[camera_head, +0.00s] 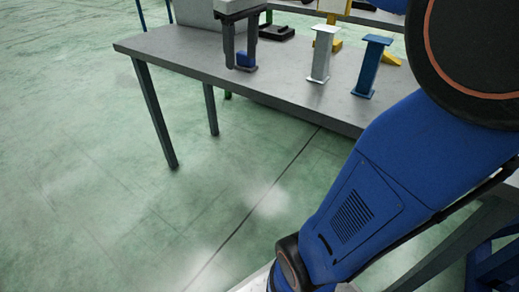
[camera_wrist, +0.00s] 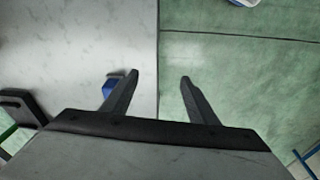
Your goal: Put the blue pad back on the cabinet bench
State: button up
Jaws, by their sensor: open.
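The small blue pad (camera_head: 246,60) sits on the grey bench top (camera_head: 175,42), close to its front edge in the head view. My gripper (camera_head: 240,67) points down over the bench, its two dark fingers apart. In the head view the pad shows low by the right finger. In the wrist view the pad (camera_wrist: 110,87) lies on the outer side of the left finger, which partly hides it. The space between the fingertips (camera_wrist: 158,78) is empty and lies over the bench edge. I cannot tell the gap in height between fingertips and bench.
A white post (camera_head: 321,54) and a blue post (camera_head: 371,68) stand upright on the bench to the right. A black item (camera_head: 277,32) and a yellow part (camera_head: 334,12) are behind. Green floor (camera_head: 90,200) lies open in front.

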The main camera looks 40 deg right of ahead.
jog(key=s+a+f+m+t, duration=0.1)
jog(key=s+a+f, duration=0.3)
jog(key=s+f, duration=0.5)
jog(key=s+a+f+m+t, duration=0.1)
jog(key=s+a+f+t, duration=0.1)
jog(key=s+f, duration=0.8)
jog(key=shift+s+a+f+m, duration=0.15)
jog(key=shift+a+f+m, duration=0.2)
jog(key=shift+a, duration=0.5)
